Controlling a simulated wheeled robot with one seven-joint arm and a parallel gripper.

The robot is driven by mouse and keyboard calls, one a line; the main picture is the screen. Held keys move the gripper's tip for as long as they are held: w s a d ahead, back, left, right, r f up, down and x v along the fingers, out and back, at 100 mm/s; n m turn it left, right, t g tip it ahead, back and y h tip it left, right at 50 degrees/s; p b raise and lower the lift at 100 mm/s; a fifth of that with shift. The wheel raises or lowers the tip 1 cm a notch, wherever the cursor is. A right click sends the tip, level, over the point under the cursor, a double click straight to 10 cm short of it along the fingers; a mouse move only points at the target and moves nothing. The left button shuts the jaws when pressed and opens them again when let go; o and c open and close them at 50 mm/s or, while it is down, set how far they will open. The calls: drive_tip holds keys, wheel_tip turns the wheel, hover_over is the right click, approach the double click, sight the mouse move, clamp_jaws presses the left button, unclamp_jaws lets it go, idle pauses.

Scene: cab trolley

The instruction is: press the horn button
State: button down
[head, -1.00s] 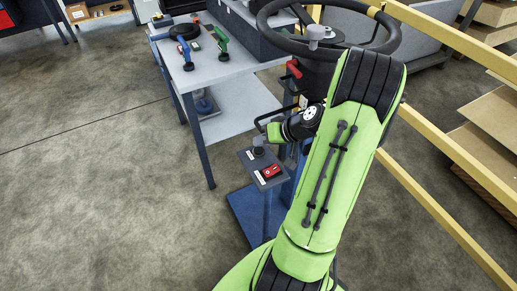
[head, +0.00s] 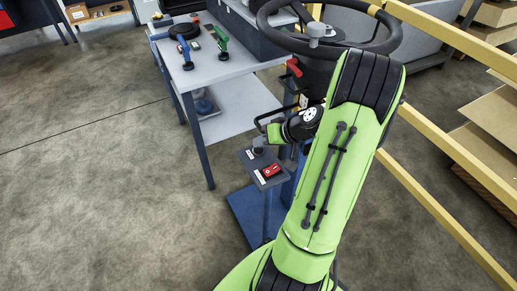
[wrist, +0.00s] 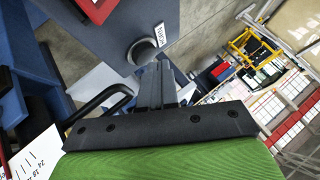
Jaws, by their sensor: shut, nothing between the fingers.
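The horn button is a round black knob on a grey panel (head: 249,167). It shows in the wrist view (wrist: 141,51) beside a white label that seems to read HORN (wrist: 160,35), and at the panel's far end in the head view (head: 258,150). My gripper (wrist: 158,68) is shut and empty. In the wrist view its fingertips are right by the button's lower edge; I cannot tell whether they touch it. In the head view the fingers are small and hard to make out above the panel.
A red rocker switch (head: 271,171) sits on the same panel, near the button. A black steering wheel (head: 275,42) stands behind my arm. A grey workbench (head: 226,68) with tools is at the left, and a yellow rail (head: 437,199) runs along the right.

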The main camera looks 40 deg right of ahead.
sight(262, 149)
drive_tip(key=shift+f+b, duration=0.5)
idle(0.4)
idle(0.3)
drive_tip(key=shift+r+p, duration=0.7)
drive_tip(key=shift+r, duration=0.25)
drive_tip(key=shift+r, duration=0.1)
wheel_tip(262, 149, up, 5)
drive_tip(key=p, duration=0.4)
